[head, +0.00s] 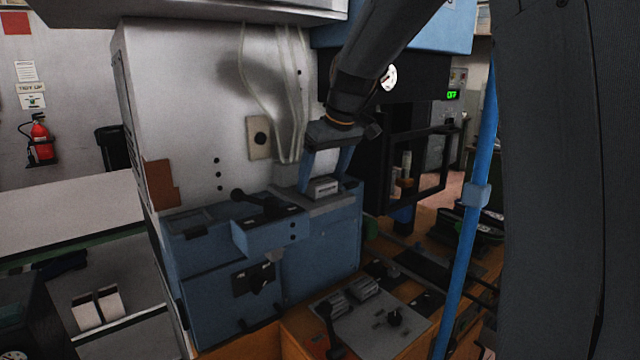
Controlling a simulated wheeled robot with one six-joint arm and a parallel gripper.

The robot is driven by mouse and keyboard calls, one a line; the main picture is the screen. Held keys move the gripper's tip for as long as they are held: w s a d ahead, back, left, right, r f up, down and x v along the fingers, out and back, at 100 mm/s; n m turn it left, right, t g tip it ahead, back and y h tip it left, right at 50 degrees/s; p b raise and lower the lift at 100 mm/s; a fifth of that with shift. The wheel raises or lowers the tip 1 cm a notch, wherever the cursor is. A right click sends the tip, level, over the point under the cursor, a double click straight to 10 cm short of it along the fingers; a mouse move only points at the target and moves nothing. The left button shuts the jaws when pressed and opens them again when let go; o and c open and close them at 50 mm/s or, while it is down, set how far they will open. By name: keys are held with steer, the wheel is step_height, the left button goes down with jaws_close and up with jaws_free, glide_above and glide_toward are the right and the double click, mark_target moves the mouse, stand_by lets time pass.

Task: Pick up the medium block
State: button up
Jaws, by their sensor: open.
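A small light-grey block (325,188) sits on a grey ledge (309,204) on the blue press housing. It has a darker slot on its front face. I take it for the medium block, but with no other block clear to compare, its size class is uncertain. My gripper (323,181) points down from above with its two blue fingers apart. One finger is to the left of the block and one to the right. The block appears between or just in front of the fingertips; whether they touch it I cannot tell.
A black lever (262,203) sticks out left of the ledge. The grey press column (284,80) rises close behind. A black frame (418,172) stands to the right, and a blue pole (479,165) stands nearer. A control panel (375,325) lies below.

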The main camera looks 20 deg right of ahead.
steer(key=c, duration=1.4)
steer(key=shift+r, duration=0.1)
steer(key=shift+c, duration=0.2)
